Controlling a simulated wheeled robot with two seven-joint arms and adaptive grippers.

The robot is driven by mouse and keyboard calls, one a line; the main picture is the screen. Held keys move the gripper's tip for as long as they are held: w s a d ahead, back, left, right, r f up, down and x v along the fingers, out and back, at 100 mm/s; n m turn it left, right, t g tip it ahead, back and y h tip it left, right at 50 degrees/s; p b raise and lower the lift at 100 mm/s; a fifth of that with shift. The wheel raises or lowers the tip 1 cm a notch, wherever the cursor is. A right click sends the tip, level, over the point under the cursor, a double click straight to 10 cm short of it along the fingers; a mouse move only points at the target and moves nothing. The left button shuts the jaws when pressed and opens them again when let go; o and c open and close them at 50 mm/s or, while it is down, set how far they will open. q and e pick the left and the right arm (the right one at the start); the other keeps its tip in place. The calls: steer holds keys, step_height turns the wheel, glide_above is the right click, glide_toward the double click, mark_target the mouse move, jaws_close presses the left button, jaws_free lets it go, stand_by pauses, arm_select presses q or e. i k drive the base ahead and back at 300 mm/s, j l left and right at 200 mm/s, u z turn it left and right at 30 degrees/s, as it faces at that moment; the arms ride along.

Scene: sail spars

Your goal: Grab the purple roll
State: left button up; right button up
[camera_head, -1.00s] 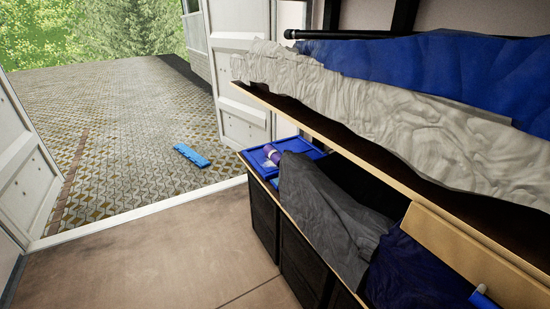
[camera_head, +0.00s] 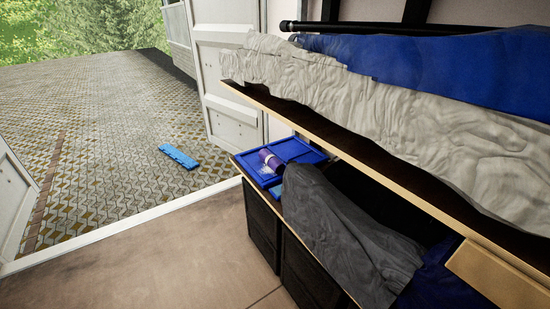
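The purple roll (camera_head: 268,158) is a small cylinder with a pale band or end. It lies at the far end of the lower shelf, over the blue tray (camera_head: 308,152), close to the end of a grey folded sail (camera_head: 340,225). Part of the roll's surroundings is shaded by the upper shelf. Neither of my grippers shows in the head view.
The upper shelf (camera_head: 400,184) bears a white sail (camera_head: 390,120) and a blue sail (camera_head: 430,65), overhanging the lower shelf. Black crates (camera_head: 262,228) stand below. A light blue object (camera_head: 179,157) lies on the paving outside the open door (camera_head: 228,80). The brown floor (camera_head: 150,265) is clear.

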mark_target(266, 156)
steer(key=i+j+z, duration=0.2)
steer(key=i+j, duration=0.2)
steer(key=i+j+z, duration=0.2)
steer(key=i+j, duration=0.15)
steer(key=i+j+z, duration=0.15)
steer(key=i+j, duration=0.2)
steer(key=j, duration=0.3)
